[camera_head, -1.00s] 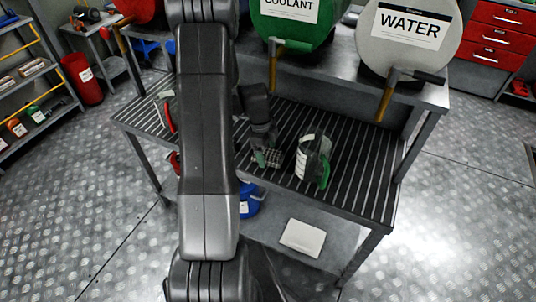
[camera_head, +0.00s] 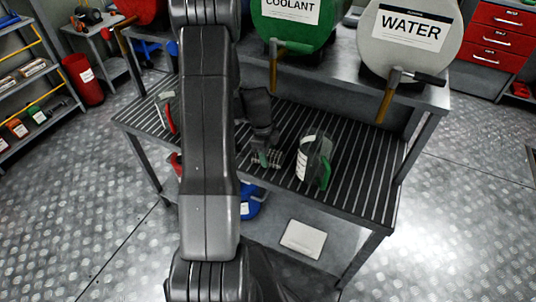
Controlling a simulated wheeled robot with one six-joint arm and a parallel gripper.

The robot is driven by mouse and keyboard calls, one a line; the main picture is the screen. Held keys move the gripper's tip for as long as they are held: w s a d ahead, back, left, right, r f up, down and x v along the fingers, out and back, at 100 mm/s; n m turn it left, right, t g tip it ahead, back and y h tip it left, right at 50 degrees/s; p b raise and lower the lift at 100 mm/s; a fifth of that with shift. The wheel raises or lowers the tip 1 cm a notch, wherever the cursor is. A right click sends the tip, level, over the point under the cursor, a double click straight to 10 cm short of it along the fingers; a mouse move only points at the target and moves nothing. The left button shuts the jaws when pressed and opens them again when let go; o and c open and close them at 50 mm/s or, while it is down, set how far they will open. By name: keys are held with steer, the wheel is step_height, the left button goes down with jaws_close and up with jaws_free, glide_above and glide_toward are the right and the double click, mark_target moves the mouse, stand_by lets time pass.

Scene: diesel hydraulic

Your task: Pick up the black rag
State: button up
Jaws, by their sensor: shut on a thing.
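My gripper (camera_head: 265,154) is over the slatted top of the metal bench (camera_head: 345,195), left of the measuring jug, pointing down. It is small and partly dark against the slats. It appears shut on a small dark patch that I take for the black rag (camera_head: 274,161); the rag's outline is hard to make out. My arm crosses the picture from top to bottom and hides part of the bench to the left.
A clear jug with a green handle (camera_head: 315,160) stands close right of my gripper. The coolant drum (camera_head: 295,30) and water drum (camera_head: 405,50) with taps stand behind. A white pad (camera_head: 303,239) and a blue container (camera_head: 247,202) are on the lower shelf.

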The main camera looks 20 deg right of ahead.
steer(key=shift+r, duration=0.6)
steer(key=s+a+b, duration=0.4)
steer(key=s+a, duration=0.7)
steer(key=a, duration=0.2)
steer(key=shift+s+a, duration=0.35)
